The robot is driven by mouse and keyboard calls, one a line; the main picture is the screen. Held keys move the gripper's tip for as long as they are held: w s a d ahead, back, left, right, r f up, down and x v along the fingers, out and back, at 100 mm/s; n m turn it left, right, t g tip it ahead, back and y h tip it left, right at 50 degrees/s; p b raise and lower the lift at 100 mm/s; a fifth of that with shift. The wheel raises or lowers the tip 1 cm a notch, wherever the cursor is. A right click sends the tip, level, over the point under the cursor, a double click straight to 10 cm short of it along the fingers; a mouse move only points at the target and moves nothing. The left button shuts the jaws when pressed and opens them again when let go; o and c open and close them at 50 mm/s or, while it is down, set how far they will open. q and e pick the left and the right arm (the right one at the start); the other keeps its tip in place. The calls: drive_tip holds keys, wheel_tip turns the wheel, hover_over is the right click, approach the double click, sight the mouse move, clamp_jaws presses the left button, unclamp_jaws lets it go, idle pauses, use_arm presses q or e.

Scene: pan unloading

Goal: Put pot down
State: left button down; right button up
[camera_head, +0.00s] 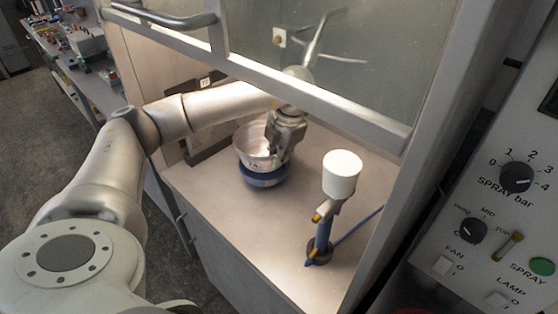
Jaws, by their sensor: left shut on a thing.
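The pot (252,152) is a pale metal vessel with an open top, inside the cabinet at the middle of the head view. It sits on or just above a round blue base (264,178); I cannot tell whether they touch. My left gripper (273,150) reaches in from the left, under the raised glass, and is shut on the pot's right side wall. The gripper hides part of that rim. My right gripper is not in view.
A spray gun with a white cup (342,174) stands on the cabinet floor (226,215) to the right. The glass sash (330,60) hangs above my arm. A control panel (490,200) is at the right. The floor's front left is clear.

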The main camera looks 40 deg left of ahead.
sight(279, 167)
use_arm(q)
drive_tip(key=shift+w+a+f, duration=0.3)
drive_tip(key=shift+w+f, duration=0.05)
drive_tip(key=shift+f, duration=0.15)
drive_tip(key=p+x, duration=0.2)
drive_tip(key=x, duration=0.1)
drive_tip(key=shift+d+f, duration=0.1)
drive_tip(key=shift+d, duration=0.15)
drive_tip(key=shift+f, duration=0.2)
drive_tip(key=shift+f, duration=0.1)
drive_tip(key=shift+f+b, duration=0.25)
drive_tip(key=shift+b, duration=0.05)
drive_tip(key=c, duration=1.7)
unclamp_jaws()
drive_tip(key=shift+o, duration=0.3)
drive_tip(key=shift+r, duration=0.1)
